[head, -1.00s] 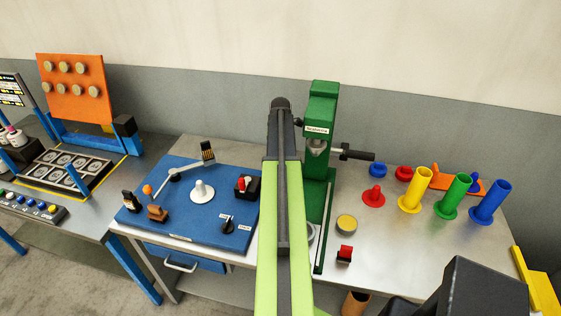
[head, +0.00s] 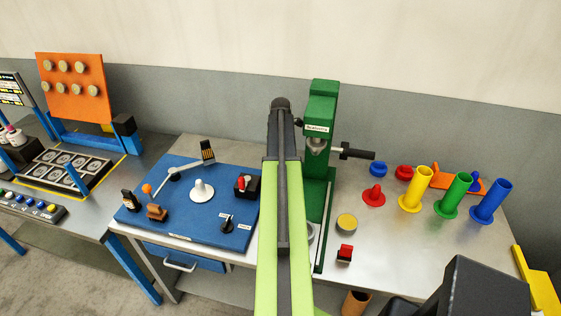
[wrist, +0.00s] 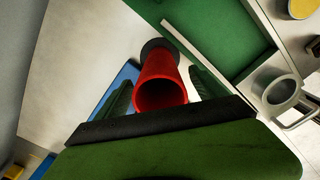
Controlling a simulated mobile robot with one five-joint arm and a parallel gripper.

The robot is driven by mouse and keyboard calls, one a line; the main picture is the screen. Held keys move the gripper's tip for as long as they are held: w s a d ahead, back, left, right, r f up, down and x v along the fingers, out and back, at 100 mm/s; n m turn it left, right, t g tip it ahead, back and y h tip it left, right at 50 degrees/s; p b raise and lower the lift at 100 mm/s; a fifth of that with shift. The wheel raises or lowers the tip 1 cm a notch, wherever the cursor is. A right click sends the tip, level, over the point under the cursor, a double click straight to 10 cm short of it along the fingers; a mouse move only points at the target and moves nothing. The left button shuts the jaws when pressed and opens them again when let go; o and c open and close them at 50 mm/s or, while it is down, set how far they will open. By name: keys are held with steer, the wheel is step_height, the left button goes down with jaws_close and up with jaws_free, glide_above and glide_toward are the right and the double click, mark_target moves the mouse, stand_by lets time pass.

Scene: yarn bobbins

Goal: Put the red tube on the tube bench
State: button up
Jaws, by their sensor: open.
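The red tube (wrist: 160,82) shows in the wrist view, its open end toward the camera and a dark ring at its far end. My gripper (wrist: 164,74) is open, with one green finger on each side of the tube. I cannot tell whether the fingers touch it. In the head view my arm hides both the gripper and the red tube. Yellow (head: 415,190), green (head: 453,196) and blue (head: 491,202) tubes stand upright at the right of the grey bench (head: 400,255); which surface is the tube bench is not labelled legibly.
A green press (head: 320,120) stands just right of my arm. A blue board (head: 195,225) with switches and knobs lies left of it.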

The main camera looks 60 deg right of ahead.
step_height(320, 180, up, 18)
steer(key=p, duration=1.7)
steer(key=shift+f, duration=0.25)
